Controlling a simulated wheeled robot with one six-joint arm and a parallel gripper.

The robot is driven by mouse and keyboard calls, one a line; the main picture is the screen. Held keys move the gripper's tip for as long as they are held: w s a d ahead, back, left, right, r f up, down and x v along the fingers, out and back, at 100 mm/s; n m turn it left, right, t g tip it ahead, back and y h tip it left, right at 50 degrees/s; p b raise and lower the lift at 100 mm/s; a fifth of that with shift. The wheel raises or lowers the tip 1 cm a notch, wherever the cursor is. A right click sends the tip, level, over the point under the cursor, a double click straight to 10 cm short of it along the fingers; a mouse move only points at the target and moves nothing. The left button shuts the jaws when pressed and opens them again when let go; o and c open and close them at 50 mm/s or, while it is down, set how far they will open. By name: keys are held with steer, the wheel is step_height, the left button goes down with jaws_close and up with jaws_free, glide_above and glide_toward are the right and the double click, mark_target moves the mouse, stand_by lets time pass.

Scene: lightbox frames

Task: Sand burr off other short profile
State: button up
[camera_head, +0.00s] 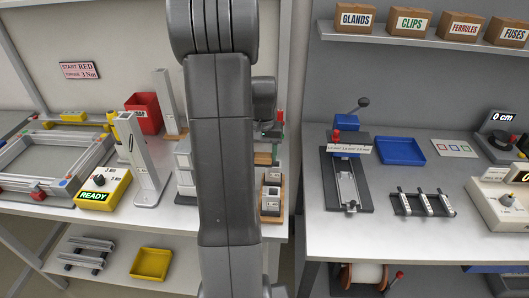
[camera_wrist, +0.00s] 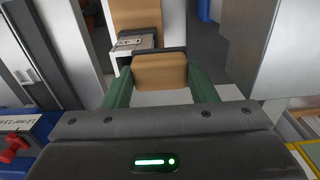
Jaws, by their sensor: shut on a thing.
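My gripper (camera_wrist: 160,75) shows in the wrist view with two green fingers, shut on a tan block with a dark top edge, which looks like a sanding block (camera_wrist: 160,72). Just beyond the block, a short grey profile (camera_wrist: 136,42) lies at a wooden support; I cannot tell whether the block touches it. A short pale profile piece (camera_head: 271,198) sits on a wooden base beside my arm. No burr can be made out.
Two upright profiles (camera_head: 139,160) stand left of my arm, near a yellow READY box (camera_head: 104,190) and a red bin (camera_head: 144,112). Right of the arm are a clamp fixture (camera_head: 346,175), a blue tray (camera_head: 400,151) and a rack of small rails (camera_head: 423,203).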

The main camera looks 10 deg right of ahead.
step_height(320, 180, up, 4)
steer(key=shift+s+d+f+p, duration=0.1)
steer(key=shift+d+p, duration=0.05)
steer(key=shift+p, duration=0.75)
steer(key=shift+r+p, duration=0.55)
steer(key=shift+r, duration=0.15)
steer(key=shift+r+p, duration=1.05)
steer(key=shift+r, duration=0.45)
